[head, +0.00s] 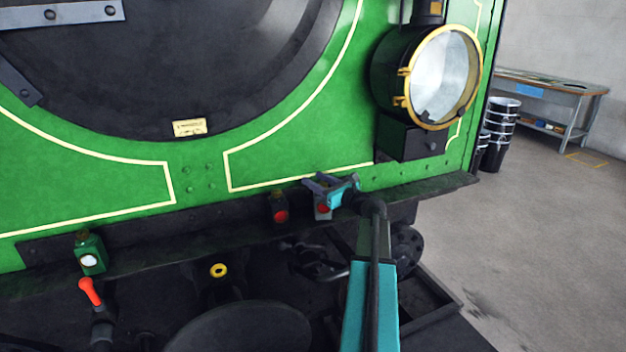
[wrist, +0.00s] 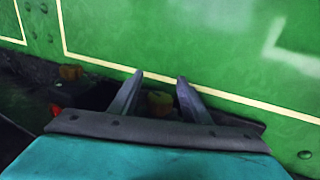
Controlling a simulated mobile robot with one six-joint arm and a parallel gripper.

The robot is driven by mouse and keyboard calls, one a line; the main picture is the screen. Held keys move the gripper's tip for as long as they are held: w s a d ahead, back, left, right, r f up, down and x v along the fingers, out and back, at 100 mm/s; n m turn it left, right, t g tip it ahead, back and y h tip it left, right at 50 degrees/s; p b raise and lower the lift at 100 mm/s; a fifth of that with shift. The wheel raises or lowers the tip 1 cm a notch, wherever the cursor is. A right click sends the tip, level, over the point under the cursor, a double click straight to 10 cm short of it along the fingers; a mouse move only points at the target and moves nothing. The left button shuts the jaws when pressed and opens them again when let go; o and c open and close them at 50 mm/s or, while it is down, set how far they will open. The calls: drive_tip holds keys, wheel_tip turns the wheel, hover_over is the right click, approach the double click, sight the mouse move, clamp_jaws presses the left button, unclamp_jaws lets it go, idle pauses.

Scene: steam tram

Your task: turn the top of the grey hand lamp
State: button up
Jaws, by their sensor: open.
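The grey hand lamp (head: 319,214), with a red lens, stands on the dark ledge along the green front, right of a dark lamp. My gripper (head: 317,181) is over its upper part and hides its top in the head view. In the wrist view my open gripper (wrist: 160,77) has one finger on each side of a round brass-coloured top (wrist: 160,103), with gaps showing. The lamp's body is hidden there behind my gripper. I cannot tell if either finger touches it.
A dark lamp with a red lens (head: 279,208) stands close on the left; its top also shows in the wrist view (wrist: 71,73). A green lamp (head: 91,254) and a red-handled lever (head: 90,291) are farther left. The large headlamp (head: 440,76) juts out above right.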

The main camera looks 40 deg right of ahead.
drive_tip(key=shift+w, duration=0.5)
